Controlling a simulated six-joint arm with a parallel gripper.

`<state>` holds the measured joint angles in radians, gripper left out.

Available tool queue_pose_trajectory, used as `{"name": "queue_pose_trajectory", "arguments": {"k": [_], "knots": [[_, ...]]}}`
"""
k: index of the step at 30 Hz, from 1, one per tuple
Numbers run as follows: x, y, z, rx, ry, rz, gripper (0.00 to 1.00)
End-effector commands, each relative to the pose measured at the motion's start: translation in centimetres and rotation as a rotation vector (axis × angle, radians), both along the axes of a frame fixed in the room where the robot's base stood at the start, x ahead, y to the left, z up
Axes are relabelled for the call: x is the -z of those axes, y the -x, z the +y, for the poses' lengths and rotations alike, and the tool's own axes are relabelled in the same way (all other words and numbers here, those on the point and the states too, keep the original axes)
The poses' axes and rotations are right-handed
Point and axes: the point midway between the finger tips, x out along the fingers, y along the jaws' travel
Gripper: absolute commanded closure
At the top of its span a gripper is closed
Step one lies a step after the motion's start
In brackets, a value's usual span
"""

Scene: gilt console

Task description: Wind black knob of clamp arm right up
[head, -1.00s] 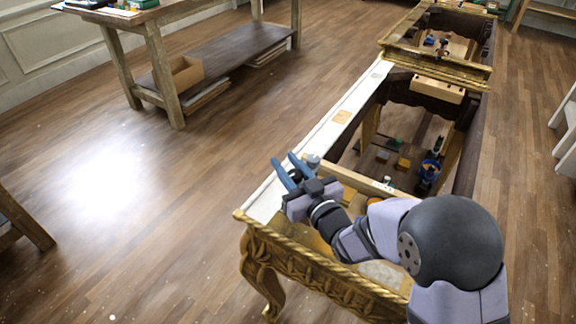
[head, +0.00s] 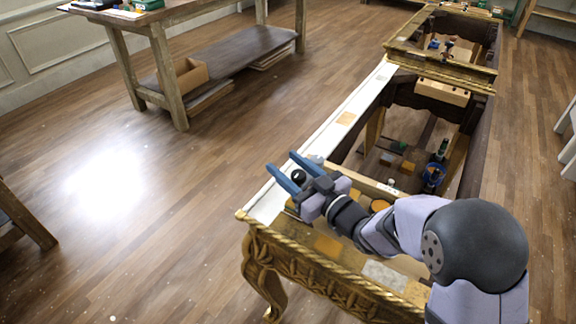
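My gripper (head: 283,167) is in the head view over the near left corner of the gilt console (head: 262,206). Its two blue fingers are spread apart and point up and left. A small round black knob (head: 298,176) shows between the fingers, near their base; I cannot tell whether either finger touches it. The clamp arm below the knob is mostly hidden by my gripper. A small grey piece (head: 316,159) shows just behind the fingers.
The console's open frame holds a blue container (head: 433,176) and several small blocks. A white strip (head: 345,112) runs along its left edge. A wooden bench (head: 156,62) with a cardboard box (head: 182,78) stands at the back left. The floor between is clear.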

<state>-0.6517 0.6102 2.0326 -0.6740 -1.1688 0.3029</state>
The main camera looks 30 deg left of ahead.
Motion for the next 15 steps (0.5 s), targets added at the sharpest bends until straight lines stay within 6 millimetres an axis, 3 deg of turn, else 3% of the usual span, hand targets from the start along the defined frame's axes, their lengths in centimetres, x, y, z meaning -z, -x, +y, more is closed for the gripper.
{"name": "queue_pose_trajectory", "arguments": {"k": [8, 15], "knots": [[0.1, 0.1, -0.5, 0.001, 0.0, 0.0, 0.54], [0.1, 0.9, -3.3, 0.003, 0.001, 0.0, 0.54]]}}
